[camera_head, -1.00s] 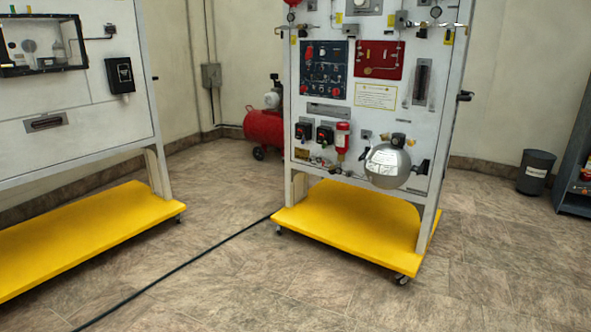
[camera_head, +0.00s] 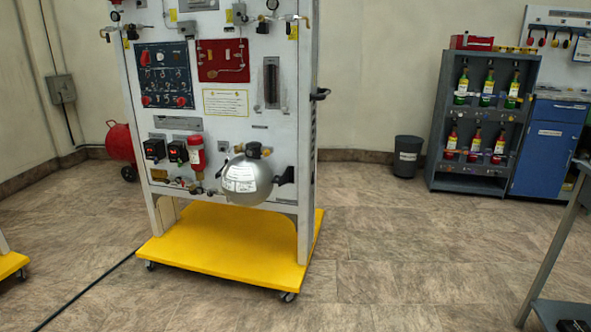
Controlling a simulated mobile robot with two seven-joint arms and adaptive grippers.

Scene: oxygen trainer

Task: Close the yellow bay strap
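A dark grey rack (camera_head: 434,150) stands against the back wall at the right. It holds several bottles in two rows: green ones (camera_head: 486,85) above and red ones (camera_head: 451,141) below. Thin bands cross the rack in front of the bottles. At this distance I cannot make out which is the yellow bay strap, or whether any strap is open or closed. Neither of my grippers shows in the head view.
A trainer panel on a yellow wheeled base (camera_head: 225,240) stands at left centre. A dark bin (camera_head: 407,157), a blue cabinet (camera_head: 546,150) and a grey table (camera_head: 552,240) are at the right. A black cable (camera_head: 95,287) lies on the floor. The middle floor is clear.

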